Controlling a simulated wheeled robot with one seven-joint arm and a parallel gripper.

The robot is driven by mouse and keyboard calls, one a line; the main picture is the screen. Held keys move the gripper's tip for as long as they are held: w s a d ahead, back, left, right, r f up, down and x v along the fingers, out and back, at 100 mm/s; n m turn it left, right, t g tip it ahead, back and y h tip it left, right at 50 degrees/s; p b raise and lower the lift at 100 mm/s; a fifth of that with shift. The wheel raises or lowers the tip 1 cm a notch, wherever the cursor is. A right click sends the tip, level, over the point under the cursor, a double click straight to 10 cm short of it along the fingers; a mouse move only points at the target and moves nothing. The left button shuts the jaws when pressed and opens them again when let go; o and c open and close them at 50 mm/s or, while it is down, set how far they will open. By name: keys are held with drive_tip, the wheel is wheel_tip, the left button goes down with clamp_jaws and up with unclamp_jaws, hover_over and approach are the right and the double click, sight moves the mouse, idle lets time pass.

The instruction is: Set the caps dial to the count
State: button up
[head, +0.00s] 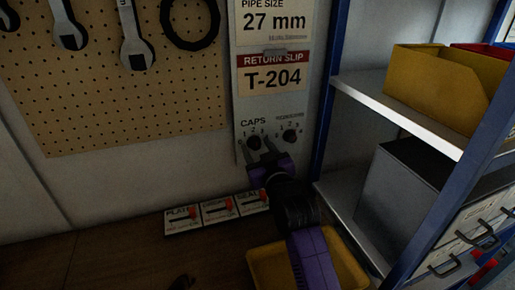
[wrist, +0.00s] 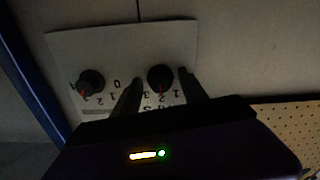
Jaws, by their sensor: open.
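The caps dial (head: 254,143) is a dark round knob under the word CAPS on the grey wall panel. In the wrist view, which is upside down, the caps dial (wrist: 160,77) has a red pointer on its lower edge, between the 3 and the 1. The mark behind the pointer is hidden. My gripper (head: 257,147) is open, with one finger on each side of this dial. In the wrist view my gripper (wrist: 160,88) shows small gaps beside the knob, and I cannot tell whether either finger touches it.
A second dial (head: 290,136) sits right of the caps dial. A return slip (head: 272,77) reading T-204 hangs above. Several red-handled switches (head: 219,208) and a yellow tray (head: 268,262) lie below. A blue-framed shelf (head: 400,112) stands close on the right.

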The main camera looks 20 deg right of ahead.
clamp_jaws()
drive_tip(key=shift+m, duration=0.3)
drive_tip(key=m, duration=0.4)
drive_tip(key=shift+a, duration=0.1)
drive_tip(key=shift+m, duration=1.5)
unclamp_jaws()
